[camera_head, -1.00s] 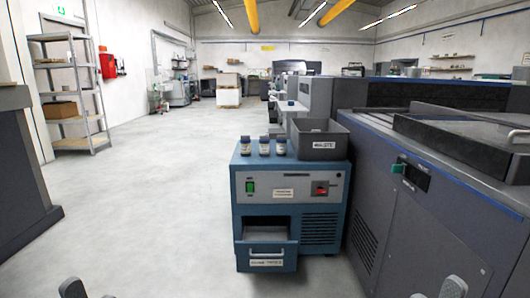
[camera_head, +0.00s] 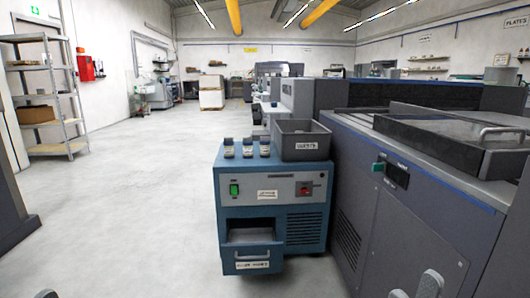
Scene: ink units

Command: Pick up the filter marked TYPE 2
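Three small bottle-like filters stand in a row on top of a blue unit (camera_head: 262,171): the left filter (camera_head: 229,148), the middle filter (camera_head: 247,148) and the right filter (camera_head: 265,147). Their labels are too small to read, so I cannot tell which is TYPE 2. My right gripper (camera_head: 415,286) shows only as two grey fingertips at the bottom edge, apart from each other with nothing between them. It is well in front of the unit.
A grey bin (camera_head: 302,140) marked WASTE sits beside the filters. The unit's labelled drawer (camera_head: 252,259) stands pulled out at the front. A large grey machine (camera_head: 420,200) closes off the right. The floor (camera_head: 130,190) to the left is clear.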

